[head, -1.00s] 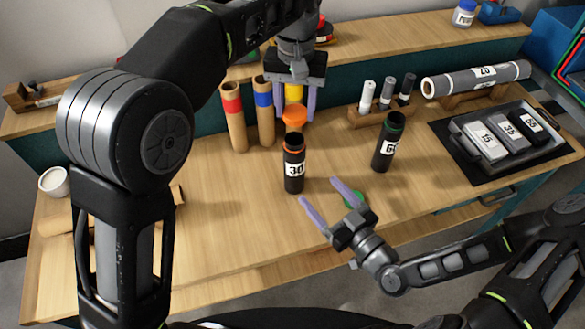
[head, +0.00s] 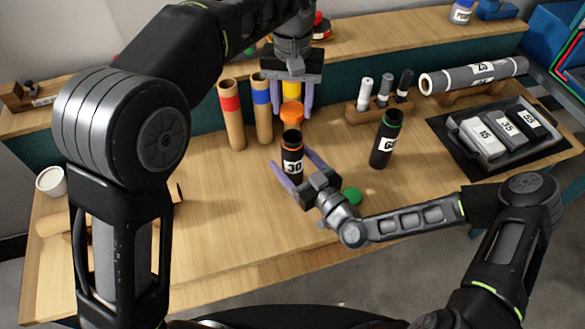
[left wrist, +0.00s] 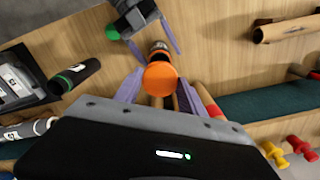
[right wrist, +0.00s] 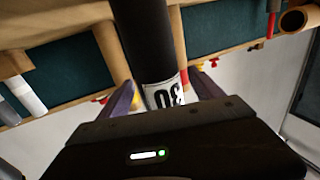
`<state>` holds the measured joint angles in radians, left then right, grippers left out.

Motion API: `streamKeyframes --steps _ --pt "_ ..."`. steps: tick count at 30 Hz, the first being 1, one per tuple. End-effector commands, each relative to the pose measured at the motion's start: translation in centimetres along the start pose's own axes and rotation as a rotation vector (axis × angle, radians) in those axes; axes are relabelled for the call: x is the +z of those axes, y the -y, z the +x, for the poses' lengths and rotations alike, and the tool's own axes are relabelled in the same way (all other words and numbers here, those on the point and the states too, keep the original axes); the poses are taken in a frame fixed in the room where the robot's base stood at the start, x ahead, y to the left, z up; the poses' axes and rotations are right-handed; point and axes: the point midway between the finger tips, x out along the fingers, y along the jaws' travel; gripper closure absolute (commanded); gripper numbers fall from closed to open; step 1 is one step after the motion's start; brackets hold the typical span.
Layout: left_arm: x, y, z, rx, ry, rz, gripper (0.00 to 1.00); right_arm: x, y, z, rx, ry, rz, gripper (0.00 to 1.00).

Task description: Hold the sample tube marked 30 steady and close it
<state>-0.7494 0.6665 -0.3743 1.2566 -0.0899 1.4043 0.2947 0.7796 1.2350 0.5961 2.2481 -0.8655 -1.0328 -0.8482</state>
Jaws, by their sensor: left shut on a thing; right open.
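The black sample tube marked 30 (head: 292,166) stands upright on the table with an orange ring at its open mouth. It also shows in the right wrist view (right wrist: 150,45). My left gripper (head: 292,108) is shut on an orange cap (head: 292,112), held just above and behind the tube's mouth. The cap also shows in the left wrist view (left wrist: 160,79), partly covering the tube. My right gripper (head: 295,170) is open, with one finger on each side of the tube's body. I cannot tell whether the fingers touch it.
A black tube marked 60 (head: 386,140) with a green rim stands to the right, and a green cap (head: 352,196) lies near my right gripper. Cardboard tubes with red (head: 232,115) and blue (head: 262,110) bands stand behind left. A tray (head: 470,118) of labelled boxes is at right.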

Motion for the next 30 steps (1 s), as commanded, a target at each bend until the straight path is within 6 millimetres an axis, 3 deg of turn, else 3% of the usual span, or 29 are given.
streamKeyframes --steps 11,30 --pt "0.00 0.00 -0.01 0.000 0.000 0.000 0.90 0.01 0.00 0.46 0.000 0.000 0.000 0.25" --pt "0.00 0.00 0.00 0.000 0.000 0.000 0.90 0.00 -0.01 0.44 0.000 0.000 0.000 0.78"
